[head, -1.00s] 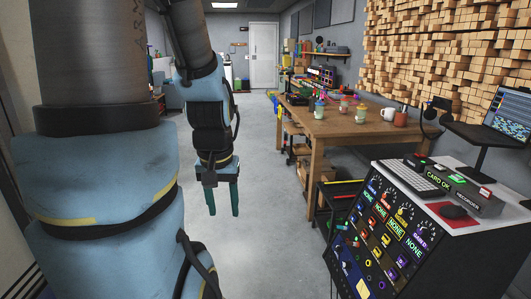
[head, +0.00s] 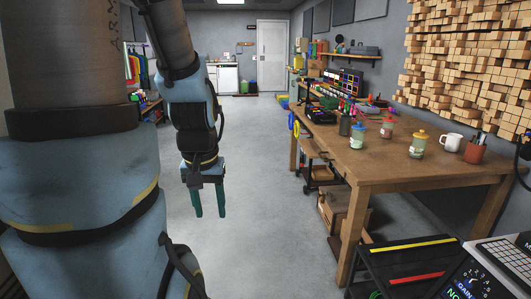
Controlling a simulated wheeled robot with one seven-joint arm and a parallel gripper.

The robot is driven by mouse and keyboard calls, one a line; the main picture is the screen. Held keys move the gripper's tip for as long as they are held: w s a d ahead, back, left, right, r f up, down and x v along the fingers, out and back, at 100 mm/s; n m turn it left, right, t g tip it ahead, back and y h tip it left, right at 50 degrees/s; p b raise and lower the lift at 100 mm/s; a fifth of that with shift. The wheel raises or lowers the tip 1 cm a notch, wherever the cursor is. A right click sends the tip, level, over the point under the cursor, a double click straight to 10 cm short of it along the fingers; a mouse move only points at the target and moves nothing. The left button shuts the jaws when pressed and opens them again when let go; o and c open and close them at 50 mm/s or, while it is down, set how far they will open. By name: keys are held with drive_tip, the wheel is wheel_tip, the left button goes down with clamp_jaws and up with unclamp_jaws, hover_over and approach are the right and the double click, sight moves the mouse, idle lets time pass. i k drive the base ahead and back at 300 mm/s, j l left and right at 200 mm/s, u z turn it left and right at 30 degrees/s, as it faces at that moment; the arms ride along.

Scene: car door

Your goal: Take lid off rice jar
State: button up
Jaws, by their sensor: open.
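Three small lidded jars stand upright on the wooden table (head: 400,166) in the head view. One jar has a blue lid (head: 357,135), one a red-brown lid (head: 387,129), and one a yellow lid (head: 418,143). I cannot tell from here which one holds rice. My gripper (head: 209,203) hangs over the floor to the left of the table, fingers pointing down. It is open and empty, well apart from the jars.
A white mug (head: 451,142) and a terracotta pen cup (head: 476,150) stand right of the jars. A dark cup (head: 345,125) is left of them. A control console (head: 475,285) and dark cart (head: 405,262) are at front right. The grey floor left of the table is clear.

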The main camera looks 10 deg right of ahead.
sight(358, 127)
drive_tip(key=i+z, duration=0.1)
drive_tip(key=i, duration=0.9)
drive_tip(key=i+j, duration=0.15)
drive_tip(key=i, duration=0.8)
drive_tip(key=i+l+z, duration=0.1)
drive_tip(key=i+z, duration=0.2)
drive_tip(key=i, duration=0.15)
drive_tip(key=i+z, duration=0.3)
drive_tip(key=i, duration=0.15)
drive_tip(key=i+j+z, duration=0.1)
drive_tip(key=i+z, duration=0.2)
drive_tip(key=i, duration=0.15)
drive_tip(key=i+j+z, duration=0.3)
drive_tip(key=i, duration=0.15)
drive_tip(key=i+j+z, duration=0.25)
drive_tip(key=i, duration=0.15)
